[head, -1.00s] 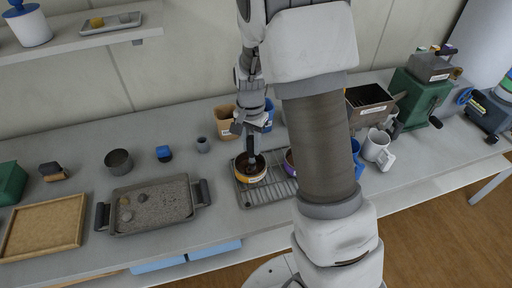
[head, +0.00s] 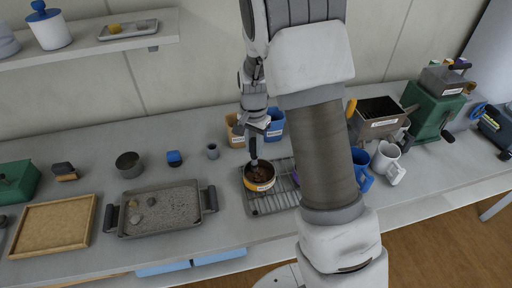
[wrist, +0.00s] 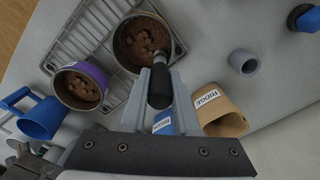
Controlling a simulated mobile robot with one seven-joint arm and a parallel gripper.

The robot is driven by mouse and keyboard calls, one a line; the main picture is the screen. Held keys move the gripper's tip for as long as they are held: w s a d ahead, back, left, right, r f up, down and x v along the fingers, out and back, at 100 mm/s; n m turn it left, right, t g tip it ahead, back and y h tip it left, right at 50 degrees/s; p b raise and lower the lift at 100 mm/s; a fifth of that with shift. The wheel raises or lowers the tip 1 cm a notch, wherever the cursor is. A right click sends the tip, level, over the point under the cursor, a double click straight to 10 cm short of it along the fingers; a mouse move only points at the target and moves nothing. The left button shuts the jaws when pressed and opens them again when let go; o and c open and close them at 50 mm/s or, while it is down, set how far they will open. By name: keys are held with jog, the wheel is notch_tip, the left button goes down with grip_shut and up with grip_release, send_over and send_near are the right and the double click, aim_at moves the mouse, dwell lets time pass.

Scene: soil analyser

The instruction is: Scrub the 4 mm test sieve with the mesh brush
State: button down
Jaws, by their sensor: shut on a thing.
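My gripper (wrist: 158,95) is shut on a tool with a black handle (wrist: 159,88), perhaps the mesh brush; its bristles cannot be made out. The tool's grey far end reaches the rim of a round, yellow-banded vessel (head: 259,188), which also shows in the wrist view (wrist: 123,62). The vessel looks like a sieve and holds brown soil clods. Its label is too small to read, so I cannot tell whether it is the 4 mm one. It sits on a wire rack (head: 283,203). A similar purple-banded vessel (wrist: 99,71) with clods stands beside it, mostly hidden by my arm in the head view.
Blue (head: 274,124) and tan (wrist: 222,115) containers stand behind the rack. A grey tray (head: 160,226) with stones is to the left, beyond it a wooden tray (head: 53,245). A blue mug (wrist: 42,118) is near the purple vessel. A small grey cup (wrist: 243,62) stands apart.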

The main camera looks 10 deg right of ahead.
jog(key=shift+s+d+f+b, duration=0.1)
jog(key=shift+s+d, duration=0.15)
jog(key=shift+s, duration=0.25)
jog(key=shift+s+d+r+b, duration=0.1)
jog(key=shift+s+d, duration=0.1)
jog(key=shift+s, duration=0.35)
jog(key=shift+s+d+f+b, duration=0.1)
jog(key=shift+s+d, duration=0.15)
jog(key=shift+s, duration=0.25)
jog(key=s, duration=0.1)
jog(key=s+d, duration=0.1)
jog(key=s, duration=0.1)
jog(key=shift+d, duration=0.15)
jog(key=shift+w+a, duration=0.4)
jog(key=shift+w, duration=0.4)
jog(key=shift+w+a, duration=0.35)
jog(key=shift+w, duration=0.4)
